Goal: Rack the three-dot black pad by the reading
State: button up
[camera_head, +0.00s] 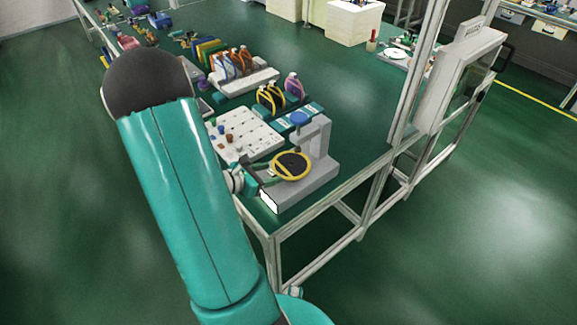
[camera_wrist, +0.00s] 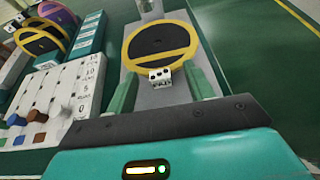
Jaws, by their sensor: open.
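A round black pad with a yellow rim (camera_head: 292,166) lies on a grey gauge stand (camera_head: 312,172) at the table's near corner. In the wrist view the pad (camera_wrist: 158,38) faces me, with a small white tab (camera_wrist: 160,75) bearing dark dots on its near edge. My gripper (camera_wrist: 161,85) is open, its green fingers on either side of the tab, apart from it. A teal rack (camera_head: 296,116) behind the stand holds yellow-rimmed and purple-rimmed pads. The stand's front has a white panel (camera_head: 269,203); I can read no figure on it.
A white board (camera_head: 250,142) with small coloured pegs lies left of the stand; numbers run along its edge in the wrist view (camera_wrist: 82,95). Further racks and pads (camera_head: 232,68) stand behind. A framed grey cabinet (camera_head: 455,85) rises at right. The table edge is close.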

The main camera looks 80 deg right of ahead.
grip_shut()
jog(key=shift+r, duration=0.1)
jog(key=shift+r, duration=0.5)
jog(key=shift+w+a+r, duration=0.2)
jog(key=shift+r, duration=0.4)
jog(key=shift+w+a+r, duration=0.2)
jog(key=shift+r, duration=0.4)
jog(key=w+a, duration=1.1)
jog(key=a, duration=0.1)
jog(key=shift+w+a, duration=0.25)
jog(key=shift+a, duration=0.05)
notch_tip(320, 180, up, 10)
